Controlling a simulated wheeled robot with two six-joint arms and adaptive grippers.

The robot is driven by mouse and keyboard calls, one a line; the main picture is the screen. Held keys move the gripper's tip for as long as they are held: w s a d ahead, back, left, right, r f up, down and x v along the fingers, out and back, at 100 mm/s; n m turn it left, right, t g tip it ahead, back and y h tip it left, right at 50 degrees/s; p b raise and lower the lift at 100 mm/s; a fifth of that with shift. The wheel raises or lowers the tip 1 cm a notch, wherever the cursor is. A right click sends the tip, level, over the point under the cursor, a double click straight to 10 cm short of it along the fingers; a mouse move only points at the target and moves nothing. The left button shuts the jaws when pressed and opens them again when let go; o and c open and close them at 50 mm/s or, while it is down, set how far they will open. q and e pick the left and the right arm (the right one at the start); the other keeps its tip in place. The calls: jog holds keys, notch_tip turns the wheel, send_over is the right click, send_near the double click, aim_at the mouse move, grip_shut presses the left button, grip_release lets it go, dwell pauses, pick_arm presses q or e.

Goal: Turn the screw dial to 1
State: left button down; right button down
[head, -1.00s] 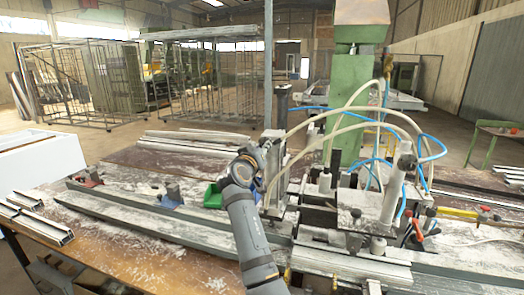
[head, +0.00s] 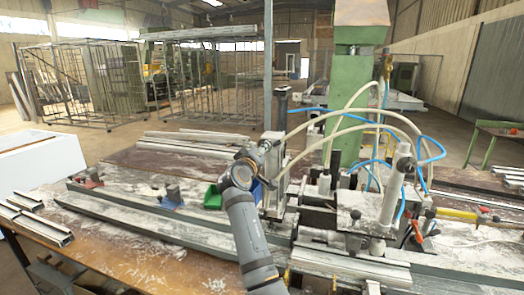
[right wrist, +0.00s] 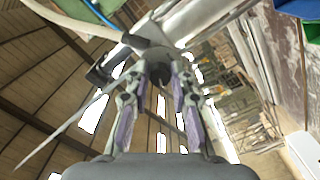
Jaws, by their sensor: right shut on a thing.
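My right gripper (head: 266,151) is at the upright metal clamp post (head: 281,125) near the middle of the head view. In the right wrist view, its two fingers (right wrist: 160,80) are closed around a small dark round knob (right wrist: 160,73), which I take to be the screw dial. The knob sits at the end of a grey metal part (right wrist: 190,22) of the clamp. No numbers or marks on the dial can be read. In the head view the dial is mostly hidden by the gripper. My left gripper is in neither view.
Cream hoses (head: 350,100) and blue hoses arch just right of the post, over the clamp machine. A green bin (head: 212,197) stands left of my right wrist. Long metal profiles (head: 140,222) lie along the bench.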

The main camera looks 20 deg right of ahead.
jog(key=c, duration=1.1)
grip_release()
jog(key=shift+a, duration=0.15)
jog(key=shift+c, duration=0.2)
jog(key=shift+r, duration=0.1)
notch_tip(320, 180, up, 10)
jog(key=shift+f, duration=0.2)
